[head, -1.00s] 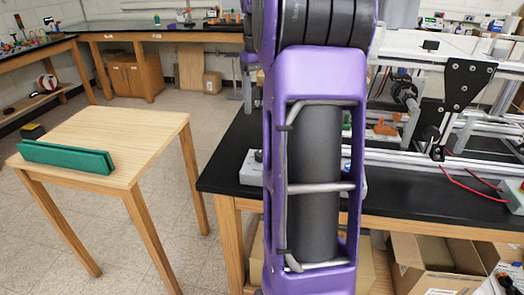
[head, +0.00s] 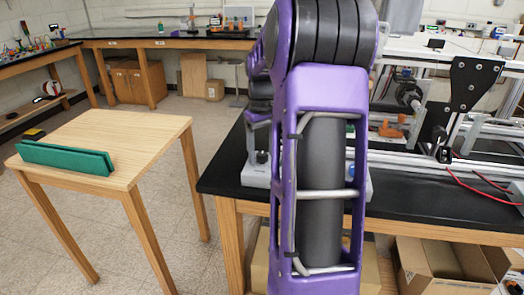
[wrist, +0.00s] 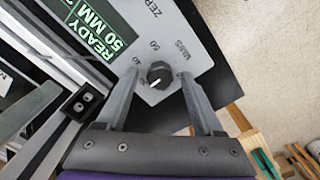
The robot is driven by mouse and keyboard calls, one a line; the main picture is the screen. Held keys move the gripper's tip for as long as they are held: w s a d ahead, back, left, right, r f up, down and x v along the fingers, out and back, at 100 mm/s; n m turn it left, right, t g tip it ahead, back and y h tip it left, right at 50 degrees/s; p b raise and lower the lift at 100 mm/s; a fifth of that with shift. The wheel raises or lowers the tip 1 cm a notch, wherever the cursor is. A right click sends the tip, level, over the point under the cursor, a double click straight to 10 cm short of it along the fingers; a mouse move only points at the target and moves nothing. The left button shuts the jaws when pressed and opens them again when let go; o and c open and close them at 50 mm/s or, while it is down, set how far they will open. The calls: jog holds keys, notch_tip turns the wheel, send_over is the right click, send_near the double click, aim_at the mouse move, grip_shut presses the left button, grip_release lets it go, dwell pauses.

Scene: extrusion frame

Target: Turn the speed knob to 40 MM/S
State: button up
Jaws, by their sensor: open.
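The speed knob (wrist: 159,75) is a small dark knob with a pale mark on a light grey control box (wrist: 196,50) in the wrist view. Printed numbers, including 40 and 50, and the text MM/S surround it. The pale mark seems to point toward the lower left of the picture; its exact setting is hard to read. My gripper (wrist: 159,77) is open, with one finger on each side of the knob and gaps visible. In the head view the control box (head: 254,174) stands on the black bench, partly hidden by my arm.
A green display (wrist: 100,25) on the box reads READY and 50 MM. Metal extrusion rails (wrist: 35,110) lie left of the gripper in the wrist view. A wooden table (head: 130,130) with a green part (head: 65,157) stands left; open floor lies between it and the bench.

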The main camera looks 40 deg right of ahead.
grip_shut()
jog(key=shift+r, duration=0.1)
dwell(0.4)
jog(key=shift+m+p, duration=0.75)
jog(key=shift+m, duration=0.25)
jog(key=m+p, duration=0.2)
jog(key=m, duration=0.1)
jog(key=shift+r+m, duration=0.1)
jog(key=shift+m, duration=0.2)
jog(key=m+p, duration=0.2)
jog(key=m, duration=0.3)
jog(key=shift+m, duration=0.7)
